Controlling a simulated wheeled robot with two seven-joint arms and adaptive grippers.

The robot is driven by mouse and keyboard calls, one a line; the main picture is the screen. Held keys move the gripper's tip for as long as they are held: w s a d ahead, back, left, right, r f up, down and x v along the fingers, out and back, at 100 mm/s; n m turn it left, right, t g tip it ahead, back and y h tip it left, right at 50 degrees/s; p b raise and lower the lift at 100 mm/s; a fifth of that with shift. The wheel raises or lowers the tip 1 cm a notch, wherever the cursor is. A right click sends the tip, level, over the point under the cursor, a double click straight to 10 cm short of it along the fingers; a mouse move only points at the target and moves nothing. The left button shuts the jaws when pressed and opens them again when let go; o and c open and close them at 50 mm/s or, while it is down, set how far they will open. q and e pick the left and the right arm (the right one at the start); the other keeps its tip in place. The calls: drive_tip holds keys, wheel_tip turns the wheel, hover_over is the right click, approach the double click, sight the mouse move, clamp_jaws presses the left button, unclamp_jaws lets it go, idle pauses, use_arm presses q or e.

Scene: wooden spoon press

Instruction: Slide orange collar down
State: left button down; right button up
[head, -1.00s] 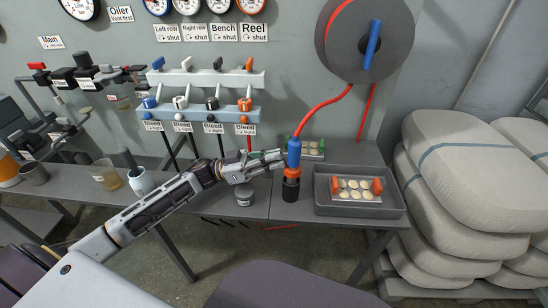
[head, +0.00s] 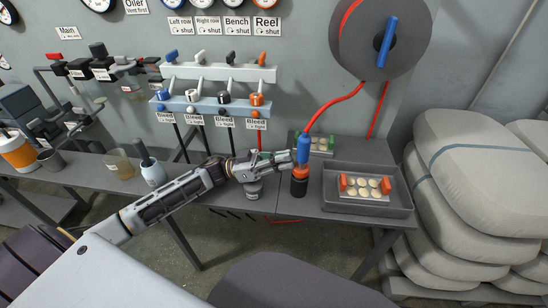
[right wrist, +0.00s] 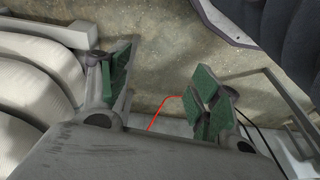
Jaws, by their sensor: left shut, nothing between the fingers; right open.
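The orange collar (head: 299,173) is a short ring at the bottom of the upright blue hose fitting (head: 304,148), just above a black cylinder (head: 299,188) on the bench. My left gripper (head: 291,158) is shut and empty, with its fingertips at the left side of the blue fitting, slightly above the collar. I cannot tell whether they touch it. My right gripper (right wrist: 166,92) shows only in the right wrist view. It is open and empty, its green-padded fingers wide apart, away from the collar.
A grey tray (head: 410,212) with an orange-ended plate of pale discs stands right of the fitting. A red hose (head: 340,104) runs up to the wall reel (head: 360,35). A jar (head: 253,190) sits below my left gripper. Stacked sacks (head: 460,200) stand at right.

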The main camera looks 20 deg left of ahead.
use_arm(q)
drive_tip(key=shift+r, duration=0.15)
use_arm(e)
drive_tip(key=shift+r, duration=0.15)
use_arm(q)
drive_tip(key=a+p, duration=0.1)
drive_tip(key=a, duration=0.1)
drive_tip(key=s+a+p, duration=0.1)
drive_tip(key=a+p, duration=0.1)
drive_tip(key=a, duration=0.1)
drive_tip(key=s+a+p, duration=0.1)
drive_tip(key=a, duration=0.2)
drive_tip(key=shift+s+a+r+p, duration=0.2)
drive_tip(key=shift+r+p, duration=0.1)
drive_tip(key=shift+p, duration=0.1)
drive_tip(key=shift+s+a+f, duration=0.1)
drive_tip(key=shift+a, duration=0.25)
use_arm(e)
wheel_tip(320, 180, down, 9)
drive_tip(key=s+d+g, duration=0.1)
drive_tip(key=s, duration=0.1)
drive_tip(key=shift+s+d+h, duration=0.15)
drive_tip(key=shift+d+h, duration=0.2)
drive_tip(key=shift+h, duration=0.05)
drive_tip(key=shift+w, duration=0.25)
drive_tip(key=shift+s, duration=0.3)
